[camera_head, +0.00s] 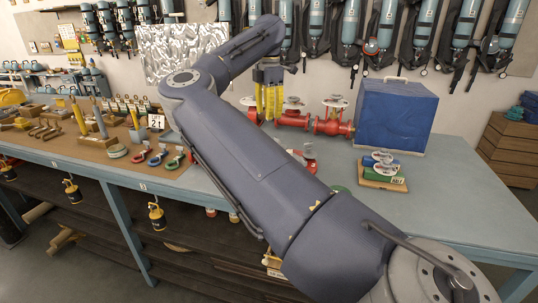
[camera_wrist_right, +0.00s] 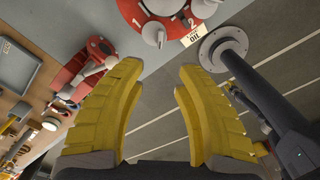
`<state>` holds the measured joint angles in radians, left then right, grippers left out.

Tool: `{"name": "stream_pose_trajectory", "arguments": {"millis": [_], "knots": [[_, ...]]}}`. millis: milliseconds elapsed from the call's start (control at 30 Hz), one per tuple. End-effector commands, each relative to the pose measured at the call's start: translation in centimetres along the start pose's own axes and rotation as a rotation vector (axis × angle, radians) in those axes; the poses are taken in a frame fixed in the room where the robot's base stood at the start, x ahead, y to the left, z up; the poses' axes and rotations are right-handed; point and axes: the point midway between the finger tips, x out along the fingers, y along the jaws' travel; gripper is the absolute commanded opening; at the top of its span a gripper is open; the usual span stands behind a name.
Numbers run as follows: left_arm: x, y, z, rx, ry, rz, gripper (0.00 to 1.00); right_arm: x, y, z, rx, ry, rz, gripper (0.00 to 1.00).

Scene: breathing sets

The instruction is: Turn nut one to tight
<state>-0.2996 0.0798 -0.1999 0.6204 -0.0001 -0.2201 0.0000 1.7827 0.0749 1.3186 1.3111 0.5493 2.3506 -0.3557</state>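In the right wrist view a red round flange (camera_wrist_right: 128,10) carries the white numbers 1 and 2. A pale rounded nut or knob (camera_wrist_right: 153,35) sits at its rim between the numbers; another pale knob (camera_wrist_right: 204,8) is beside the 2. I cannot tell for sure which is nut one. My right gripper (camera_wrist_right: 157,75) is open and empty, its yellow fingers apart, with the flange beyond the tips. In the head view my right gripper (camera_head: 268,100) points down over the table, partly behind my arm. My left gripper is not in view.
The blue table (camera_head: 450,200) holds a red pipe with valves (camera_head: 330,125), a blue box (camera_head: 395,115) and small cylinders on a wooden block (camera_head: 383,180).

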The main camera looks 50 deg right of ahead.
Motion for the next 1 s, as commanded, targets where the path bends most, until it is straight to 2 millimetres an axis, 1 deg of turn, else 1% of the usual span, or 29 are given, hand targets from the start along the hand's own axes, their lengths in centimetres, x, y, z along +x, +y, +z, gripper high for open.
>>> {"name": "stream_pose_trajectory", "arguments": {"millis": [33, 600, 800, 1000], "knots": [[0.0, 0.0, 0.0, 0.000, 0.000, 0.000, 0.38, 1.0, -0.1, 0.0, 0.001, -0.002, -0.004, 0.33], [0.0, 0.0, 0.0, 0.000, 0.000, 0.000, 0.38, 11.1, -0.1, 0.1, 0.001, -0.004, -0.004, 0.33], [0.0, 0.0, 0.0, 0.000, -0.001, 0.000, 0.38, 13.7, -0.1, 0.1, 0.000, -0.005, -0.004, 0.33], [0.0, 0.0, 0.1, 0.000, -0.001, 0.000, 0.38, 15.2, -0.1, 0.1, 0.000, -0.004, -0.002, 0.33]]}}
